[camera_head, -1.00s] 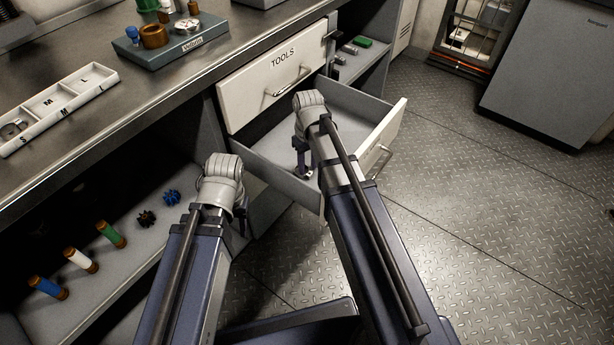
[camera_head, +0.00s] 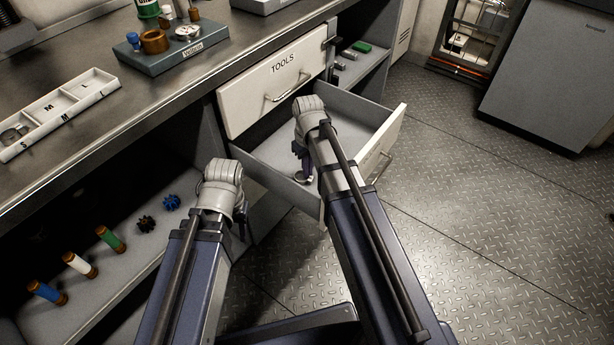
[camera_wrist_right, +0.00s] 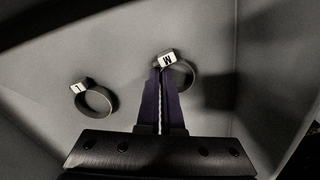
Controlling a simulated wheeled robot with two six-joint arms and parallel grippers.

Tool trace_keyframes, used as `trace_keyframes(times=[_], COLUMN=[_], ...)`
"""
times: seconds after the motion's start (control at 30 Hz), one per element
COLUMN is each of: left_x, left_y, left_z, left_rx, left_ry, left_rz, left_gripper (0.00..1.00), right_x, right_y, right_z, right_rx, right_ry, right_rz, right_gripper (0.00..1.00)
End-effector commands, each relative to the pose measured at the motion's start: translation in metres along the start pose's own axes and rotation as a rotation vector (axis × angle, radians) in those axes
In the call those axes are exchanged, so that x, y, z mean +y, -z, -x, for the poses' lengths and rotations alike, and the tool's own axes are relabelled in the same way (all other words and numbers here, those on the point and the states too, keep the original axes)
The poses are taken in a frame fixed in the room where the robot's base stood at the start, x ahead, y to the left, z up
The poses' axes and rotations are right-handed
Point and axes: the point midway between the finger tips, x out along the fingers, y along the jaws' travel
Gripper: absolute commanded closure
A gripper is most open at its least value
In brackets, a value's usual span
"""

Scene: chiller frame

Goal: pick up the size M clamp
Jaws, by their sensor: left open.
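The size M clamp (camera_wrist_right: 183,74) is a dark ring with a white block marked M. My right gripper (camera_wrist_right: 161,72) is over the open drawer, its fingers close together on the clamp by its block. The ring also shows at the fingertips in the head view (camera_head: 304,179). How high it is above the drawer floor is hard to tell. The L clamp (camera_wrist_right: 96,101) lies on the drawer floor to the left in the wrist view. My left gripper (camera_head: 241,228) is open and empty beside the cabinet, mostly hidden by its own wrist.
The open drawer (camera_head: 388,133) has raised walls around my right gripper. A white tray (camera_head: 62,104) marked S, M and L sits on the counter at left, with a clamp (camera_head: 14,133) in the S compartment. A blue-grey block (camera_head: 170,57) with parts stands behind it.

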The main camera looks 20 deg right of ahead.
Motion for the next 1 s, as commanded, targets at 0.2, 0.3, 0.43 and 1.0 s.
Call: trace_keyframes(times=[0.2,0.3,0.43,1.0], left_x=[0.000,-0.001,-0.002,-0.009], left_y=[0.000,-0.001,-0.001,-0.006], left_z=[0.004,0.010,0.023,0.098], left_rx=[0.000,0.000,0.000,0.000], left_ry=[0.000,-0.001,-0.003,-0.006], left_rz=[0.000,0.000,0.001,0.002], left_gripper=[0.55,0.55,0.55,0.55], right_x=[0.000,0.000,0.000,0.000], right_y=[0.000,0.000,0.000,0.000], right_z=[0.004,0.010,0.023,0.099], right_rx=[0.000,0.000,0.000,0.000], right_ry=[0.000,0.000,0.000,0.000], right_rz=[0.000,0.000,0.000,0.000], right_gripper=[1.00,1.00,1.00,1.00])
